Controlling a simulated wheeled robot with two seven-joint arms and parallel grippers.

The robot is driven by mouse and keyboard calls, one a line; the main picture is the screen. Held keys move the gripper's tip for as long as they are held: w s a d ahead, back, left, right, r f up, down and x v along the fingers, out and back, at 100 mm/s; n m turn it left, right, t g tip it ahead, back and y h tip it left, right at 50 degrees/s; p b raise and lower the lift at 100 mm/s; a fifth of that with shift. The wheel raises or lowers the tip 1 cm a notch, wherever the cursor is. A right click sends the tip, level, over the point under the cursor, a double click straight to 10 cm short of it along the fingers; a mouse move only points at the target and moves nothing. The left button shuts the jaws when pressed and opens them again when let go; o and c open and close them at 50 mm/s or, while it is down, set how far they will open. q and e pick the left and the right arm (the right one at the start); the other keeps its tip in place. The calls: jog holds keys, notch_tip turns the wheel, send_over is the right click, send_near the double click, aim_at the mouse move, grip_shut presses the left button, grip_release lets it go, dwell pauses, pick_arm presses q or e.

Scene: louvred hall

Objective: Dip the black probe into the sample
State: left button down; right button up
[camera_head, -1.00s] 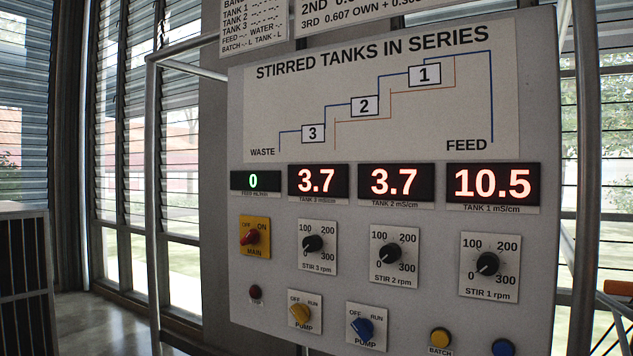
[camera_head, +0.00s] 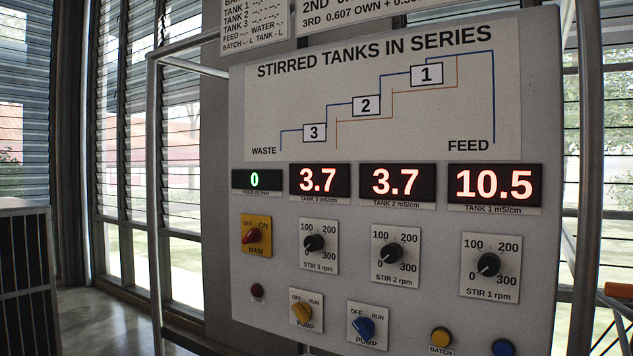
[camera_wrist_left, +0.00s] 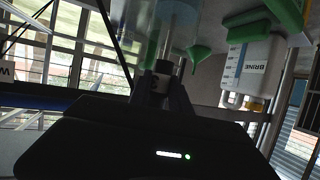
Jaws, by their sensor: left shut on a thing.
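My left gripper (camera_wrist_left: 162,88) shows in the left wrist view, with its two dark fingers shut on a dark upright piece. That piece looks like the black probe (camera_wrist_left: 162,68); most of it is hidden between the fingers. A clear cylindrical vessel (camera_wrist_left: 181,22) is just beyond the fingertips and may be the sample's container. I cannot tell whether the probe touches it or is inside it. No sample liquid can be made out. Neither gripper shows in the head view.
The head view is filled by a grey panel (camera_head: 390,220) with displays reading 0, 3.7, 3.7 and 10.5, knobs and switches. The wrist view shows a white brine container (camera_wrist_left: 252,68), a green funnel (camera_wrist_left: 199,56) and a green part (camera_wrist_left: 262,18) close by.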

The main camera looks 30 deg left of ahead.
pick_arm(q)
notch_tip(320, 180, up, 11)
jog(key=p, duration=0.8)
jog(key=shift+r+p, duration=0.1)
jog(key=shift+p, duration=0.2)
